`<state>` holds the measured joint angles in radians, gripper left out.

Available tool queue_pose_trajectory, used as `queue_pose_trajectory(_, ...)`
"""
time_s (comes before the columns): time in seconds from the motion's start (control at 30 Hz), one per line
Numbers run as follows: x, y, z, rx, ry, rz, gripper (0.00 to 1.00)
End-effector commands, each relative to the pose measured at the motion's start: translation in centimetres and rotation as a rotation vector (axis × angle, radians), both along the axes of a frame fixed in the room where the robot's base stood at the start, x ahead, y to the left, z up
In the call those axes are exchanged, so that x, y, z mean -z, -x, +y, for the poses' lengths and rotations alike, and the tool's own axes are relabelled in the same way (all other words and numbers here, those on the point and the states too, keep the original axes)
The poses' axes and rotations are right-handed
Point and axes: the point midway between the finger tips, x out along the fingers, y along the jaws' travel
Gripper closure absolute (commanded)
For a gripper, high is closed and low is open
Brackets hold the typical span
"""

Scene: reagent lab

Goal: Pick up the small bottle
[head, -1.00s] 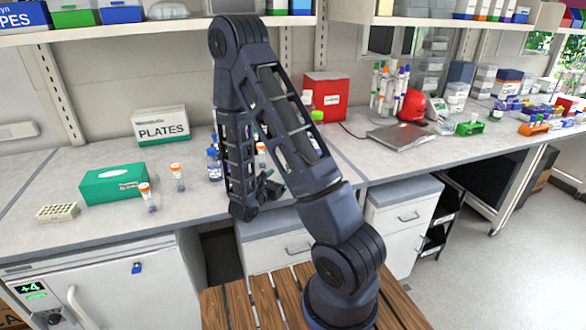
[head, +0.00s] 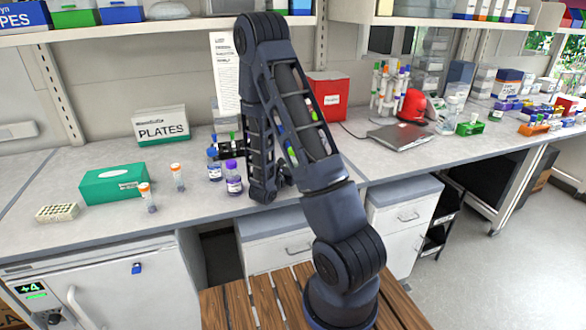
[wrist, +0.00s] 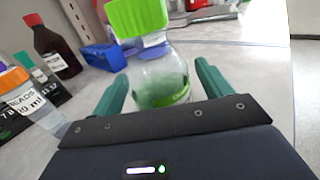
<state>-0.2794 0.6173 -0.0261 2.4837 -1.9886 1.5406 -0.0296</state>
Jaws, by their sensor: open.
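A small clear bottle (wrist: 160,82) with a bright green cap and a green band stands in the middle of the wrist view. My gripper (wrist: 158,76) is open, with one teal finger on each side of the bottle and a gap showing at each side. It is not clear how deep the bottle sits between the fingers. In the head view my gripper is mostly hidden behind my arm, low over the bench near its front edge. The arm also covers most of what stands behind it there.
A purple-capped bottle (head: 233,178) and a blue-capped bottle (head: 214,165) stand left of my arm. In the wrist view an orange-capped bottle (wrist: 32,102), a brown bottle (wrist: 55,52) and a blue box (wrist: 102,57) are at the left. Bench right of the green-capped bottle looks clear.

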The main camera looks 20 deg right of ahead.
Motion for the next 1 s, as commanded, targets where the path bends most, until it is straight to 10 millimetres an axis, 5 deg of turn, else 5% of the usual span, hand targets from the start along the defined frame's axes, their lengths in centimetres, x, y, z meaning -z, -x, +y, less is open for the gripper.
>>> queue_pose_trajectory(0.17,0.0,0.0,0.0,0.000,0.000,0.000,0.24)
queue_pose_trajectory(0.43,0.0,0.0,0.0,-0.001,0.000,0.000,0.76)
queue_pose_trajectory(0.77,-0.3,0.0,0.1,-0.001,0.000,-0.001,0.76)
queue_pose_trajectory(1.0,-2.6,0.0,0.1,-0.001,0.000,-0.004,0.76)
